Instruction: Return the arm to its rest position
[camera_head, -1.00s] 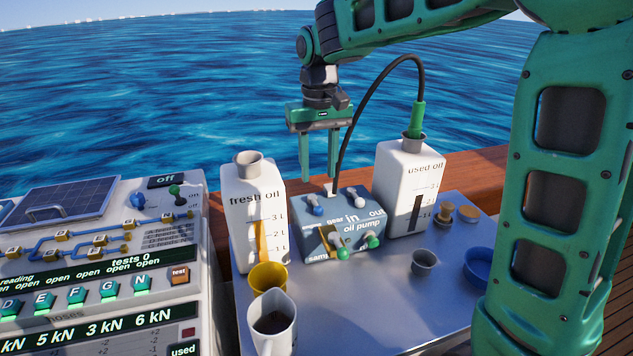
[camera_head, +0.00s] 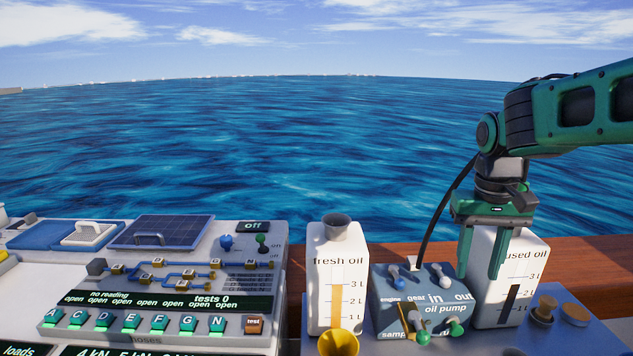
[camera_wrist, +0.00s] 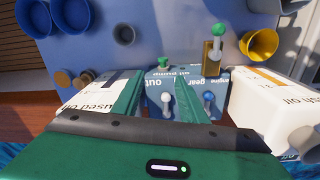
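My gripper (camera_head: 480,262) is green with two long fingers pointing down. In the head view its fingers overlap the picture of the used oil container (camera_head: 513,255) and sit at the right of the oil pump (camera_head: 398,292). In the wrist view the fingers (camera_wrist: 155,98) are spread apart, with the pump's levers showing between them and nothing held. My arm (camera_head: 570,110) reaches in from the right, above the bench. A black hose (camera_head: 437,225) rises from behind the pump and passes behind my wrist.
A fresh oil container (camera_head: 337,270) with a grey funnel stands left of the pump. A yellow funnel or cup (camera_head: 338,342) is in front of it. A control panel (camera_head: 170,280) fills the left. Small caps (camera_head: 545,308) lie at the right. Above the bench is open sea and sky.

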